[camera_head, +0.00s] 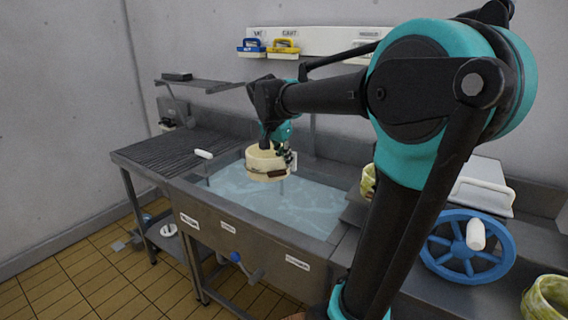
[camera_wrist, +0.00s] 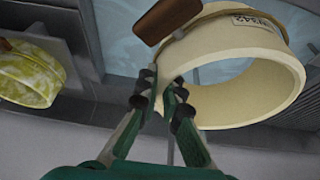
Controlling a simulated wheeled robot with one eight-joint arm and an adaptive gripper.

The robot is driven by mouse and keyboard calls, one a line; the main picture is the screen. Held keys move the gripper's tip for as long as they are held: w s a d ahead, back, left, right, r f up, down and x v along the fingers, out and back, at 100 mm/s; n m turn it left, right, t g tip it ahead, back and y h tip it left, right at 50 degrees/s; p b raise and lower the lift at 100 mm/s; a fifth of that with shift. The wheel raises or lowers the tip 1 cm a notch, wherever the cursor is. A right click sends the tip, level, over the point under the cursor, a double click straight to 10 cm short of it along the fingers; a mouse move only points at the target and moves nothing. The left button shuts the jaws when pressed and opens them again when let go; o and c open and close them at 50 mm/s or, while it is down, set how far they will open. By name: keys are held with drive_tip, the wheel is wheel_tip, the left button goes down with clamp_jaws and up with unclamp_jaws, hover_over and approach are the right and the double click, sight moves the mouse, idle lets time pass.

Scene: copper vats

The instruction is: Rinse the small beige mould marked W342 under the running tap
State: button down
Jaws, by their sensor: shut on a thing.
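The small beige mould (camera_head: 267,163) is a ring held in the air over the water-filled sink (camera_head: 223,181). In the wrist view the mould (camera_wrist: 285,80) is tilted, and its label shows a partly readable mark ending in 342. My gripper (camera_wrist: 165,95) is shut on the mould's wall, with the fingertips on either side of it. In the head view my gripper (camera_head: 284,148) is partly hidden by the mould. A brown piece (camera_wrist: 165,20) shows beside the mould's rim. I cannot make out the tap or any running water.
A ribbed drainboard (camera_head: 175,150) lies left of the sink. A blue handwheel (camera_head: 468,247) and yellow-green patterned moulds (camera_head: 548,298) are at the right. Blue (camera_head: 251,47) and yellow (camera_head: 284,48) brushes hang on the back wall.

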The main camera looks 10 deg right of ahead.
drive_tip(key=w+f, duration=0.2)
drive_tip(key=w, duration=1)
drive_tip(key=shift+w+d, duration=0.3)
drive_tip(key=shift+w, duration=0.05)
idle(0.6)
idle(0.5)
drive_tip(key=s, duration=0.8)
drive_tip(key=shift+a, duration=0.2)
idle(0.3)
idle(1.2)
drive_tip(key=shift+s+a+r, duration=0.1)
drive_tip(key=shift+s+r, duration=0.95)
drive_tip(key=shift+s, duration=0.2)
drive_tip(key=shift+s+a+r, duration=0.1)
drive_tip(key=shift+s+r, duration=0.9)
drive_tip(key=shift+s, duration=0.25)
